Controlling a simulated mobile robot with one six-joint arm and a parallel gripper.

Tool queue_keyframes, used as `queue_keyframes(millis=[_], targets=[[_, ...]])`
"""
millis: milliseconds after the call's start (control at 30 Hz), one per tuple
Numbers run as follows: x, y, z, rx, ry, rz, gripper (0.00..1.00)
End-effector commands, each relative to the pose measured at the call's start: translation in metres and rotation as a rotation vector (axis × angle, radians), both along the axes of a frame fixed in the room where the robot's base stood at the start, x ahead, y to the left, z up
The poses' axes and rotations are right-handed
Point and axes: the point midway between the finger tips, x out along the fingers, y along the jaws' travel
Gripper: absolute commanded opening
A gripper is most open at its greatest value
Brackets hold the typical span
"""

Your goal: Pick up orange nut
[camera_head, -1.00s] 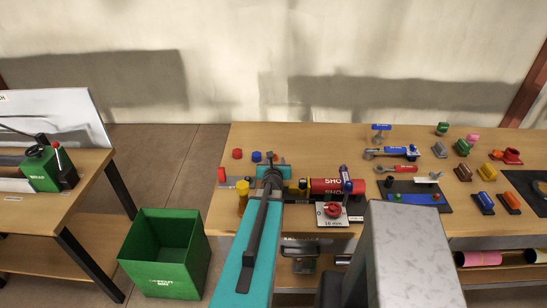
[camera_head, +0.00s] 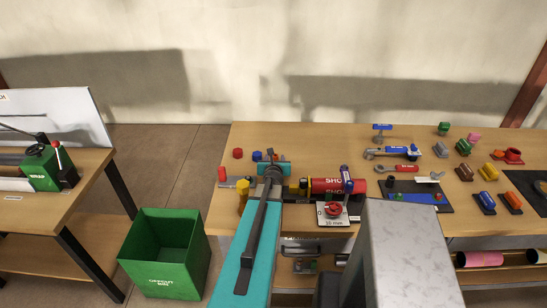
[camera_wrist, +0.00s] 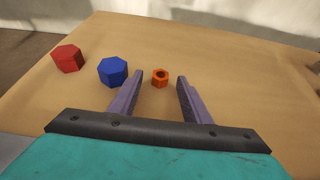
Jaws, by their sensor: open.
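The orange nut (camera_wrist: 160,78) is a small hexagonal piece with a dark hole, lying on the wooden table in the wrist view. My gripper (camera_wrist: 153,82) is open, with one grey-purple finger on each side of the nut's line. The nut shows between the fingertips, and I see gaps on both sides of it. I cannot tell whether the fingers are at its height.
A blue hexagonal piece (camera_wrist: 113,71) lies just left of the left finger, and a red one (camera_wrist: 68,58) farther left. In the head view, a yellow piece (camera_head: 243,190) and a red cylinder (camera_head: 325,185) flank my arm. A green bin (camera_head: 165,252) stands on the floor.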

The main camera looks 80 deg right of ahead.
Motion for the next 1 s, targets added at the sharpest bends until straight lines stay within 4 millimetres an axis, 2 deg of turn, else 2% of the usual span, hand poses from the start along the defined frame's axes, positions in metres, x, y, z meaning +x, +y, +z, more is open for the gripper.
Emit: queue_keyframes(millis=[100, 300, 933, 1000], targets=[[-0.003, -0.013, -0.006, 0.0, 0.0, -0.005, 0.44], [-0.007, -0.025, -0.009, 0.0, 0.001, -0.01, 0.44], [-0.01, -0.026, -0.009, 0.0, 0.0, -0.013, 0.44], [-0.01, -0.026, -0.009, 0.0, 0.0, -0.014, 0.32]])
